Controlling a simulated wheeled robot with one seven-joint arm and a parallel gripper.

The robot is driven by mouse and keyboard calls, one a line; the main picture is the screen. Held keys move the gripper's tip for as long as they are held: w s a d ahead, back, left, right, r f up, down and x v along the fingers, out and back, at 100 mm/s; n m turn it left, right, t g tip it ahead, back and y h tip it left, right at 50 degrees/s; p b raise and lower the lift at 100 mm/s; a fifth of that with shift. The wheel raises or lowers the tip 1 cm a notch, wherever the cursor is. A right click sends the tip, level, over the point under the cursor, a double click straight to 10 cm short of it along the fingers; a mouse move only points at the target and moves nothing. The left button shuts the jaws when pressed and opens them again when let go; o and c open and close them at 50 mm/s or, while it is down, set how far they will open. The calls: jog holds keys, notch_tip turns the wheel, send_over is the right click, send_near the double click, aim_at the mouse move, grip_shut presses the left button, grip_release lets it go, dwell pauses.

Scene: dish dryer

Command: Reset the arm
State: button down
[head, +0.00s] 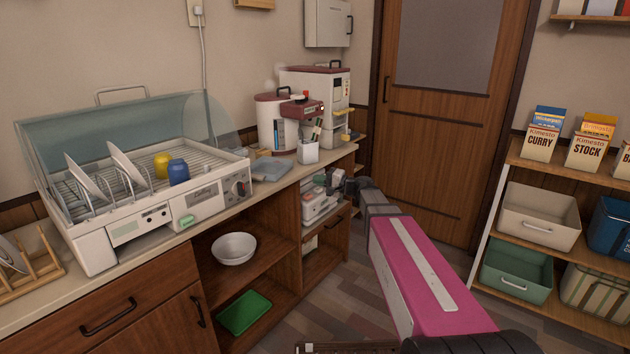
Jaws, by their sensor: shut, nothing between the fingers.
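My arm (422,265), pink with a pale stripe, reaches from the bottom right toward the right end of the counter. My gripper (338,181) is the small dark end at the far left of the arm. It is shut and empty, beside the cabinet's right end, just below the counter top. Its fingers are too small to see clearly, and I cannot tell whether it touches the cabinet.
The dish dryer (150,222) stands open on the counter with plates, a yellow cup (161,166) and a blue cup (178,172). A white bowl (234,248) and green tray (244,313) sit below. Shelves (512,290) stand right; floor before the door (428,150) is clear.

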jog(key=s+d+f+n+g+h, duration=0.2)
jog(key=s+f+g+h, duration=0.15)
jog(key=s+f, duration=0.4)
jog(key=s+d+f+n+g+h, duration=0.1)
jog(key=s+d+f+g+h, duration=0.2)
jog(key=s+f, duration=0.45)
jog(key=s+d+f+n+h, duration=0.1)
jog(key=s+d+f+h, duration=0.8)
jog(key=s+d, duration=0.1)
jog(key=shift+d+n+g, duration=0.4)
jog(key=shift+d+g, duration=0.05)
jog(key=shift+s+f+h, duration=0.1)
jog(key=shift+h, duration=0.15)
